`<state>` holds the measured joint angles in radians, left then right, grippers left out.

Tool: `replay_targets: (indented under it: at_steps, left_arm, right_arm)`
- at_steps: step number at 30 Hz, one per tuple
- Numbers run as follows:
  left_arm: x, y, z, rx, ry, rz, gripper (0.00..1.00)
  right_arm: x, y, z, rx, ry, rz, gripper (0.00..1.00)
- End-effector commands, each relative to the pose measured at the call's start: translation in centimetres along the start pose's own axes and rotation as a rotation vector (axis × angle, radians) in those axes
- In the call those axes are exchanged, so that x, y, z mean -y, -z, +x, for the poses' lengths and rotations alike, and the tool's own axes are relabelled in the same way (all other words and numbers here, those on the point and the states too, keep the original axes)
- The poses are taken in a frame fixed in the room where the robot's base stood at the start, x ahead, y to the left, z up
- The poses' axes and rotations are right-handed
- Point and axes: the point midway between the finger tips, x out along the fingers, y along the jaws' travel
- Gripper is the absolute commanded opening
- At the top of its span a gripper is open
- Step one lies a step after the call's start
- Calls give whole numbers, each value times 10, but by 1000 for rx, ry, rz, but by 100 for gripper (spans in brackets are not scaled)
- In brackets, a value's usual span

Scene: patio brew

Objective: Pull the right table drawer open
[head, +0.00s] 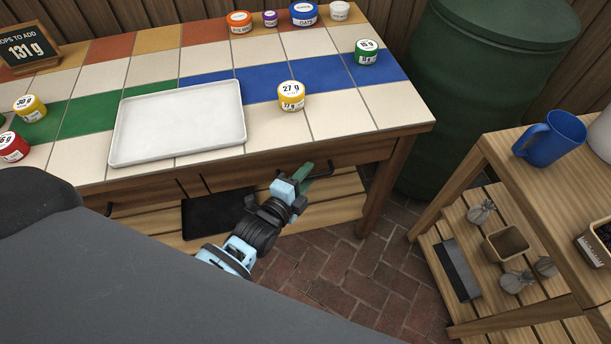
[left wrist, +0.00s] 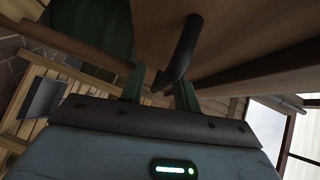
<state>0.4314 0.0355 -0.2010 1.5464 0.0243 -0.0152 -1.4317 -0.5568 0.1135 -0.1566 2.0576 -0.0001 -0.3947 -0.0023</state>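The tiled table (head: 285,124) has a wooden right drawer (head: 350,156) under its top edge, and the drawer front looks closed, flush with the table. Its dark bar handle (head: 322,172) shows just beyond my left gripper (head: 306,172). In the left wrist view the curved dark handle (left wrist: 184,48) reaches down between the fingertips of my left gripper (left wrist: 160,86). The fingers stand apart with a gap visible beside the handle, so no firm hold shows. My right gripper is in neither view.
A white tray (head: 180,122) and several labelled jars, including a yellow one (head: 291,95), stand on the table. A dark slab (head: 215,212) lies on the lower shelf. A green barrel (head: 480,90) and a side table with a blue mug (head: 553,138) stand right. Brick floor lies between.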

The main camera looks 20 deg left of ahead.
Motion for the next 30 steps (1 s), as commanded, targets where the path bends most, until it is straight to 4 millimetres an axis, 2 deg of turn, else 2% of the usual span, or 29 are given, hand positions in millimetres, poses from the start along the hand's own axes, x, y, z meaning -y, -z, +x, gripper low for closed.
replay_targets:
  at_steps: [7,14,30]
  left_arm:
    - [0,0,0,0,0,0,30]
    - [0,0,0,0,0,0,0]
    - [0,-2,-6,0,0,1,0]
  right_arm:
    - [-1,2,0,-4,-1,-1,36]
    - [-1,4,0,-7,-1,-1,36]
    - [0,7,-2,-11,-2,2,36]
